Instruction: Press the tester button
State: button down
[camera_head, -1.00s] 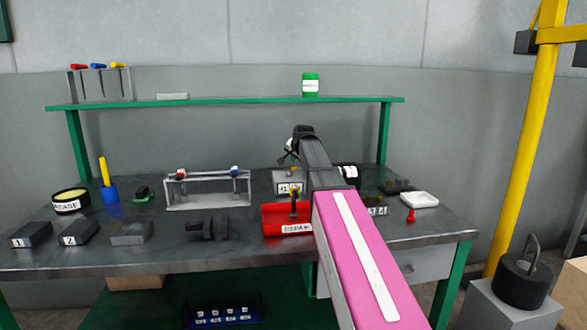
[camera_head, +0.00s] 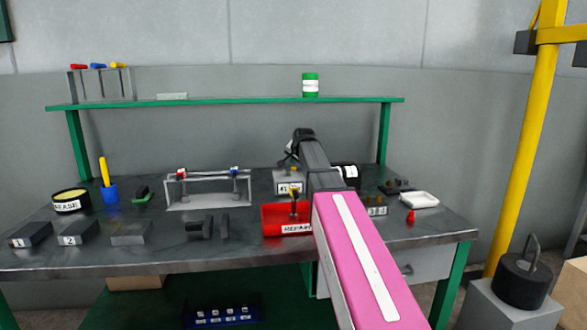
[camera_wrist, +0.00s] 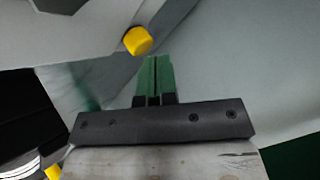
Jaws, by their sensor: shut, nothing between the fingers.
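My gripper (camera_wrist: 154,75) shows in the wrist view with its two green fingers together and nothing between them. A yellow button (camera_wrist: 138,41) sits just beyond and left of the fingertips, on a light grey body (camera_wrist: 70,35); a small gap seems to show between tip and button. In the head view the pale box with a label (camera_head: 288,186), apparently the tester, stands on the bench left of my arm. The fingertips are hard to make out there, and whether they touch the box cannot be told.
A green shelf (camera_head: 230,101) spans above.

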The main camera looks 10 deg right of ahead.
jog(key=shift+f, duration=0.4)
dwell(0.6)
jog(key=shift+r, duration=0.95)
jog(key=shift+r, duration=2.5)
